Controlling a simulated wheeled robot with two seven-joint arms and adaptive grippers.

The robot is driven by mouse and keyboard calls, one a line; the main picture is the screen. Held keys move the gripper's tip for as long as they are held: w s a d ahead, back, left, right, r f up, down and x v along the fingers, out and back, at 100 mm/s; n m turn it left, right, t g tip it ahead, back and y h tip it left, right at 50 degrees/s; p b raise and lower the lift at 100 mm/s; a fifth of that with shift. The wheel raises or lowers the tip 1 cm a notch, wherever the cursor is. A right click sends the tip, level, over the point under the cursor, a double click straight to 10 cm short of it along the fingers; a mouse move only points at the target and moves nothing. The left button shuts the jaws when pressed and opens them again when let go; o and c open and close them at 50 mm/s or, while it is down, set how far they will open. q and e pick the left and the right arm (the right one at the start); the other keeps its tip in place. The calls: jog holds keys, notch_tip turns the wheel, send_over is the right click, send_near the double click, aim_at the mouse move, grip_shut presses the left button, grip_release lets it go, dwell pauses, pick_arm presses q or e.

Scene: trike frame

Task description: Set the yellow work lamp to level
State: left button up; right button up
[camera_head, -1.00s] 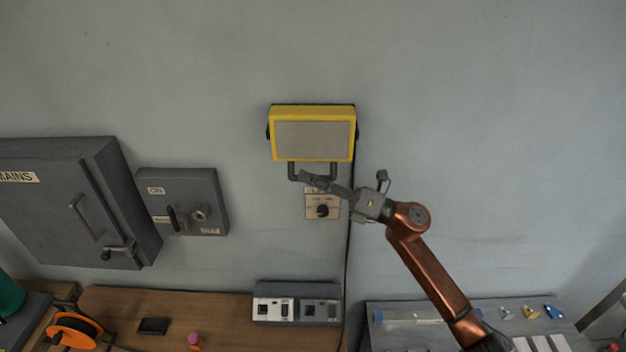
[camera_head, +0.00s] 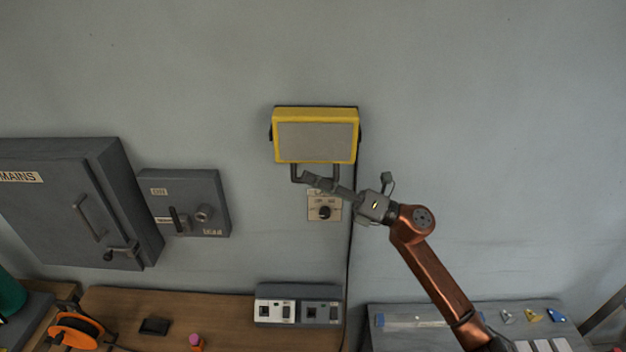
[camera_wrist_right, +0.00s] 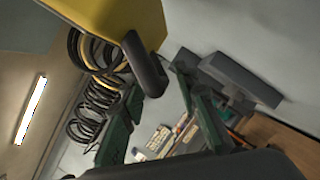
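The yellow work lamp (camera_head: 316,136) is mounted on the wall, with a pale front panel and a yellow rim. I cannot tell its exact tilt. A dark U-shaped handle (camera_head: 296,174) hangs under it. My right gripper (camera_head: 322,184) is at the handle's lower bar, its fingers pointing left. In the right wrist view, the lamp's yellow housing (camera_wrist_right: 110,18) is at the top and the dark handle (camera_wrist_right: 147,65) reaches down near the space between my green-sided fingers (camera_wrist_right: 158,95). The fingers stand apart. Contact with the handle is unclear. My left gripper is out of view.
A small dial plate (camera_head: 325,213) is on the wall just below the handle. A black cable runs down beside it. Grey switch boxes (camera_head: 185,203) are at left. A socket unit (camera_head: 298,305) stands on the wooden bench. The wall right of the lamp is clear.

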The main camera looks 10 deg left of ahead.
jog(key=v, duration=1.1)
jog(key=shift+d, duration=0.25)
jog(key=shift+f, duration=0.1)
